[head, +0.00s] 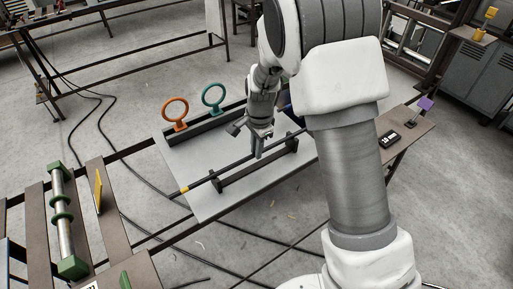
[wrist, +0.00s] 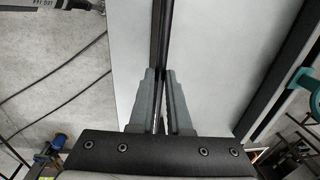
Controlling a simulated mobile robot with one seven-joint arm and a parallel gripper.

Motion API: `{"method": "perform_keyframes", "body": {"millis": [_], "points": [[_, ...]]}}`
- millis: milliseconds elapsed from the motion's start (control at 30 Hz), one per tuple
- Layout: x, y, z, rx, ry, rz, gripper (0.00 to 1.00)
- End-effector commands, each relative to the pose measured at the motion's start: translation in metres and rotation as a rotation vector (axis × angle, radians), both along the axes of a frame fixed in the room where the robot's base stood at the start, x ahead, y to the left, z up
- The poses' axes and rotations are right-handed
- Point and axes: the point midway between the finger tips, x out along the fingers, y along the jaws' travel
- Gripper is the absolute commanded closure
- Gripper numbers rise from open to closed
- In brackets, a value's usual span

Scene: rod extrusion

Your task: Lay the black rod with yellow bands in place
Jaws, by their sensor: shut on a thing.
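The black rod (head: 212,176) runs diagonally over the white board, with a yellow band (head: 184,189) at its near left end. Its far right part is partly hidden behind my gripper. My gripper (head: 257,153) points down and is shut on the rod near its middle. In the wrist view the two grey fingers (wrist: 160,74) close on the rod (wrist: 164,30), which runs up out of the picture. A low dark stand (head: 255,168) with an upright at each end lies beneath the rod. I cannot tell whether the rod touches its uprights.
An orange ring (head: 175,110) and a teal ring (head: 213,95) stand on a dark bar along the back of the white board (head: 205,205). A green-ended roller (head: 62,215) is at left. A small black display (head: 389,140) and a purple tag (head: 425,103) are at right.

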Motion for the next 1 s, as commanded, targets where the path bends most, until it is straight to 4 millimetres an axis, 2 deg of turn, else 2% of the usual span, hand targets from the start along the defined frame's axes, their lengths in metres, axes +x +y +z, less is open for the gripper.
{"method": "perform_keyframes", "body": {"millis": [100, 133, 300, 333, 600, 733, 867, 1000], "points": [[0.0, 0.0, 0.0, 0.0, 0.0, 0.0, 1.0], [0.0, 0.0, 0.0, 0.0, 0.0, 0.0, 0.82], [0.0, 0.0, 0.0, 0.0, 0.0, 0.0, 0.52], [0.0, 0.0, 0.0, 0.0, 0.0, 0.0, 0.49], [0.0, 0.0, 0.0, 0.0, 0.0, 0.0, 0.49], [0.0, 0.0, 0.009, 0.001, -0.002, 0.0, 0.49], [-0.001, -0.001, 0.03, 0.001, -0.004, 0.001, 0.49], [-0.004, -0.002, 0.064, 0.002, -0.007, 0.001, 0.49]]}}
